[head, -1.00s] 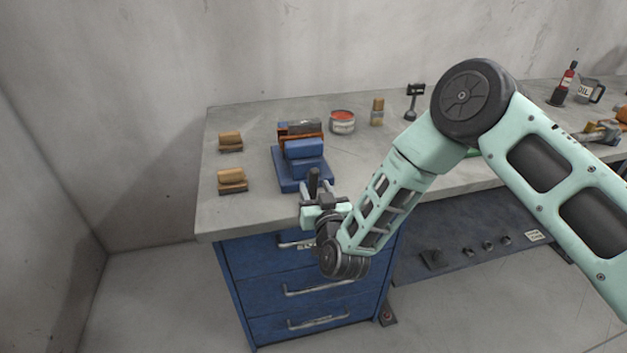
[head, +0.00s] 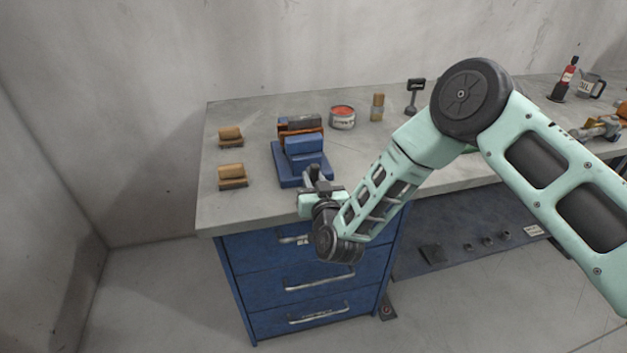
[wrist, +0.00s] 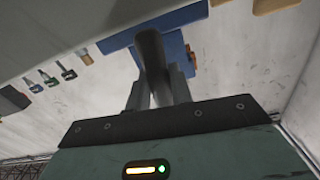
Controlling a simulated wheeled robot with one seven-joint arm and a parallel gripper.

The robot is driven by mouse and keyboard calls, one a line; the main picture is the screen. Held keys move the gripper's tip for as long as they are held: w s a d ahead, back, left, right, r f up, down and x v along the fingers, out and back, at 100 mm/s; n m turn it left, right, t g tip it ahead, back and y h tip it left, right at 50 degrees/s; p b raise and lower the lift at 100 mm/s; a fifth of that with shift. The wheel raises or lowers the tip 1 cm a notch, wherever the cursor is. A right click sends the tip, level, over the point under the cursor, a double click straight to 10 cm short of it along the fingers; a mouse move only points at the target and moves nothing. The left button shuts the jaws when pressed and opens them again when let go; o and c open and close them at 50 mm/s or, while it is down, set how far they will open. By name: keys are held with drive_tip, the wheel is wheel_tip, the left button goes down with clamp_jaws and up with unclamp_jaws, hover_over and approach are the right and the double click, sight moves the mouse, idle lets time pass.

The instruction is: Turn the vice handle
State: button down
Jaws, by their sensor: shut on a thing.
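The blue vice (head: 303,160) stands at the front of the workbench in the head view, with orange and dark parts at its back. Its body also shows at the top of the wrist view (wrist: 180,22). The vice handle (wrist: 150,50) is a dark grey bar between my fingers in the wrist view. My gripper (wrist: 160,90) is shut on the handle at the front of the vice. In the head view my gripper (head: 313,182) and wrist hide most of the handle.
Two wooden blocks on small bases, one farther back (head: 231,137) and one nearer (head: 232,177), stand left of the vice. A red-topped can (head: 342,118) and a wooden-coloured bottle (head: 377,107) stand behind right. Blue drawers (head: 300,280) lie below the bench edge.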

drive_tip(key=m+b, duration=0.4)
drive_tip(key=b, duration=0.1)
drive_tip(key=shift+d+f+m, duration=0.15)
drive_tip(key=shift+f+m, duration=0.1)
drive_tip(key=shift+m, duration=0.05)
drive_tip(key=m+b, duration=0.3)
drive_tip(key=shift+r+m, duration=0.1)
drive_tip(key=shift+m, duration=0.3)
drive_tip(key=c, duration=2.2)
unclamp_jaws()
drive_tip(key=c, duration=2.2)
unclamp_jaws()
drive_tip(key=c, duration=1.2)
unclamp_jaws()
drive_tip(key=shift+d, duration=0.1)
drive_tip(key=shift+c, duration=0.2)
drive_tip(key=b+v, duration=0.3)
drive_tip(key=v, duration=1.4)
drive_tip(key=shift+s, duration=0.2)
